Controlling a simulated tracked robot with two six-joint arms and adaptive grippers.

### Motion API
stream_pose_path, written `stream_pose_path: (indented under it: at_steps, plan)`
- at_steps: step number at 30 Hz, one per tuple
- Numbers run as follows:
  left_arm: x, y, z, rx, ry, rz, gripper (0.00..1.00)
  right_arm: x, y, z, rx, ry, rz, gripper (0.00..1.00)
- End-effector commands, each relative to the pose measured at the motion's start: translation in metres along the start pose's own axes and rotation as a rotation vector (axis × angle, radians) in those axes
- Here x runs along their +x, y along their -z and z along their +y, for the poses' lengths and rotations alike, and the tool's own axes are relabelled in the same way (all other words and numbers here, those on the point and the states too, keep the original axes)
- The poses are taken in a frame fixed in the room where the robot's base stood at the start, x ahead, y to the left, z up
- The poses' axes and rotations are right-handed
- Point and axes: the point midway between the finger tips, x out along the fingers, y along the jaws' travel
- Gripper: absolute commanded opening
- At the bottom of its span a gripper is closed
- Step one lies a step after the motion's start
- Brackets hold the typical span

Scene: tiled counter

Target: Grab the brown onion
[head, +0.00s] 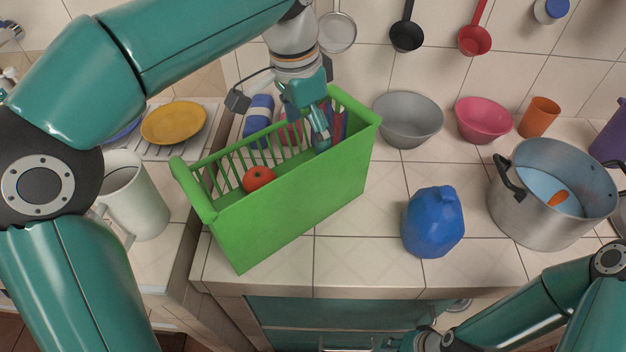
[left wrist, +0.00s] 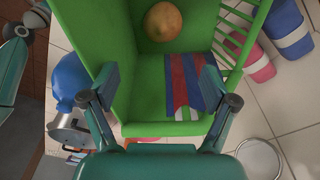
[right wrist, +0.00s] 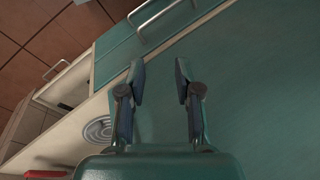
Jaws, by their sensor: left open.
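The brown onion (left wrist: 162,21) lies inside the green crate (left wrist: 112,22), near a striped red, white and blue cloth (left wrist: 185,85). My left gripper (head: 320,138) points down into the right part of the crate (head: 300,212). It is open and empty, with the cloth between and beyond its fingers in the left wrist view and the onion further ahead. My right gripper (right wrist: 158,75) is open and empty, low in front of the counter's drawer fronts.
A blue jug (head: 433,222) and a steel pot (head: 550,205) stand to the right, bowls (head: 408,120) behind. A white pitcher (head: 137,195) stands left. Counter between crate and jug is clear.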

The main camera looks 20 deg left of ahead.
Motion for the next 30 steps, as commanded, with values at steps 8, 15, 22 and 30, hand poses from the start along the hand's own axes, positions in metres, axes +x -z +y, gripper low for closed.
stream_pose_path:
  at_steps: [8, 15, 22, 30]
  plan:
    - [0.062, -0.005, -0.003, -0.01, -0.002, -0.005, 0.86, 0.01, 0.0, 0.004, 0.0, 0.0, 0.0, 0.33]
    - [0.093, -0.005, -0.003, -0.01, 0.0, -0.003, 0.86, 0.012, 0.0, 0.004, 0.0, 0.0, 0.0, 0.33]
    - [0.108, -0.006, -0.004, -0.012, -0.001, -0.005, 0.86, 0.012, 0.0, 0.004, 0.0, 0.0, 0.001, 0.33]
    - [0.144, -0.007, -0.006, -0.013, -0.001, -0.003, 0.86, 0.012, 0.0, 0.004, 0.0, 0.0, 0.001, 0.33]
